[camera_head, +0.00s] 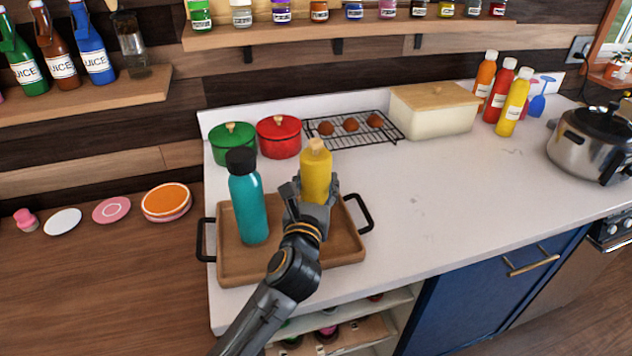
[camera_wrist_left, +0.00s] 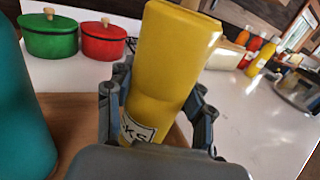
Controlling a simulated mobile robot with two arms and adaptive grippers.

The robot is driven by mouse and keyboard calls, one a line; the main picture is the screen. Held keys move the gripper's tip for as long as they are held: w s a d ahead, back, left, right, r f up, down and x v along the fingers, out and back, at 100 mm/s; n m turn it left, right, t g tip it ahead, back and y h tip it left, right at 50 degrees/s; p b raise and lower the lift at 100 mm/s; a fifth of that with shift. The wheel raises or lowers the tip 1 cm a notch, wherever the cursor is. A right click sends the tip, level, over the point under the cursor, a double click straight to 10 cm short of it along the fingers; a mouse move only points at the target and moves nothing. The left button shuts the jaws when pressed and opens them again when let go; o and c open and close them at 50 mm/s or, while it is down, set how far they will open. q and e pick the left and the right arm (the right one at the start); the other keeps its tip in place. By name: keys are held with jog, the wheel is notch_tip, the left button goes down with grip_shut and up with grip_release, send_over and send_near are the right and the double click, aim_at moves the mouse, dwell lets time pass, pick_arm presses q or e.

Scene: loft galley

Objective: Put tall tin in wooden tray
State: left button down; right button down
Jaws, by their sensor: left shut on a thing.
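The tall tin (camera_head: 316,168) is yellow with a light knob on top. It also fills the middle of the left wrist view (camera_wrist_left: 172,60), where part of a white label shows. My left gripper (camera_head: 315,190) is shut on it, with one finger on each side. The tin is over the right part of the wooden tray (camera_head: 236,268), which has black handles. Its base is hidden behind my gripper, so I cannot tell whether it touches the tray. My right gripper is not in view.
A teal bottle (camera_head: 248,205) with a black cap stands in the tray's left part. Behind are a green pot (camera_head: 233,147), a red pot (camera_head: 279,140), a wire rack (camera_head: 345,142) and a bread box (camera_head: 432,113). The counter right of the tray (camera_head: 450,200) is clear.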

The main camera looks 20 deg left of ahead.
pick_arm(q)
jog(key=shift+r, duration=0.1)
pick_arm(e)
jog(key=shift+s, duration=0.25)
pick_arm(q)
jog(key=shift+f, duration=0.2)
jog(key=c, duration=0.8)
grip_release()
jog(key=shift+o, duration=1.4)
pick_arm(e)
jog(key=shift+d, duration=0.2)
